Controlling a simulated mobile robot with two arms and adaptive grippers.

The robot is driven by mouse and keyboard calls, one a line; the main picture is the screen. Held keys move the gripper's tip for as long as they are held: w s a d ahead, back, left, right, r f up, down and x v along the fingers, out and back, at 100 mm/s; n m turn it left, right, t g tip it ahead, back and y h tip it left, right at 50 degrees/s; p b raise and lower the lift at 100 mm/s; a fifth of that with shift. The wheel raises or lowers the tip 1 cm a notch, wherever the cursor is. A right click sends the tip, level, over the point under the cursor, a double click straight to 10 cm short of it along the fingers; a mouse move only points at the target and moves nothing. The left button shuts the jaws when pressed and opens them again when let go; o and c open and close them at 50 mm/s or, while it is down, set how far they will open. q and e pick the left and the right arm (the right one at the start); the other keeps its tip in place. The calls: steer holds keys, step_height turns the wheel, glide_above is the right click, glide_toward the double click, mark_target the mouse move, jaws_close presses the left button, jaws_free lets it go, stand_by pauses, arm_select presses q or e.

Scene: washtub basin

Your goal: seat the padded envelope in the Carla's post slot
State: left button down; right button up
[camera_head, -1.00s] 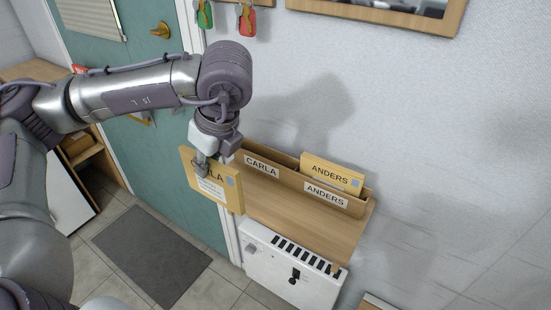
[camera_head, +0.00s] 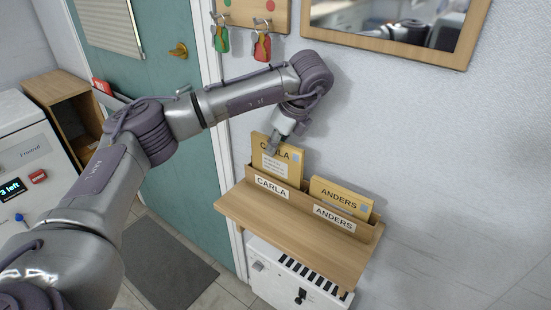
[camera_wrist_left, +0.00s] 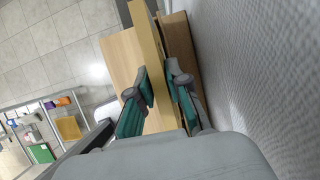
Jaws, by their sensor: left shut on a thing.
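The padded envelope (camera_head: 283,167) is yellow and reads CARLA, with a white label on its front. It stands upright at the CARLA slot (camera_head: 271,187), its lower edge hidden behind that slot's front board. I cannot tell whether it rests on the slot's floor. My left gripper (camera_head: 273,149) is shut on the envelope's top edge. The left wrist view shows the envelope edge-on (camera_wrist_left: 150,55) between the two green-padded fingers (camera_wrist_left: 163,93). My right gripper is not in view.
A second yellow envelope (camera_head: 341,196) stands in the ANDERS slot (camera_head: 334,218) to the right. The wooden shelf (camera_head: 285,230) is bare in front of the slots. Key tags (camera_head: 262,46) and a framed mirror (camera_head: 390,25) are above.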

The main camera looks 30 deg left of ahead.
mark_target(269, 174)
arm_select(q)
steer(key=shift+a+f, duration=0.1)
steer(key=shift+f, duration=0.7)
step_height(269, 174, down, 4)
steer(key=shift+s+r+p, duration=0.1)
steer(key=shift+r+p, duration=0.15)
steer(key=shift+p, duration=0.35)
steer(key=shift+f, duration=0.1)
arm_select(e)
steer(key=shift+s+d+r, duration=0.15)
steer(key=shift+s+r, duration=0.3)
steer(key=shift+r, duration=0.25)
arm_select(q)
steer(key=shift+f, duration=0.15)
steer(key=c, duration=1.1)
jaws_free()
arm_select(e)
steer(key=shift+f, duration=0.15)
